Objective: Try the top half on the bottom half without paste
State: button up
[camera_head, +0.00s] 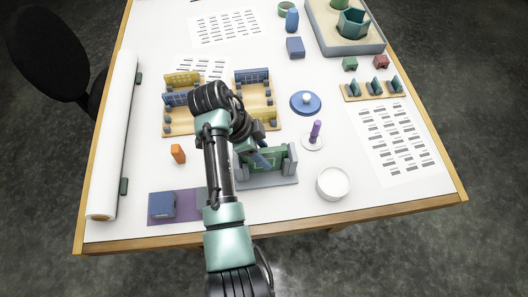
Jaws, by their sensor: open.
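My arm reaches over the table from the front edge. My gripper (264,158) is low over a grey stand with green parts (285,170); its fingers are small here and partly hidden by the arm, and I see nothing held. A grey tray (322,41) at the back right has a sand-coloured bed. A hollow green hexagonal piece (353,24) stands in it, with another green piece (340,3) behind, cut by the frame. I cannot tell for sure which pieces are the top and bottom halves.
Nearby are a blue lidded disc (305,103), a purple-handled tool (315,131), a white bowl (333,183), a blue block (162,205) and an orange piece (178,153). A paper roll (113,135) lines the left edge.

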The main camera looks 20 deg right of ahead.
jog(key=p+v, duration=0.1)
jog(key=v, duration=1)
jog(key=shift+a+r, duration=0.15)
jog(key=shift+r, duration=0.25)
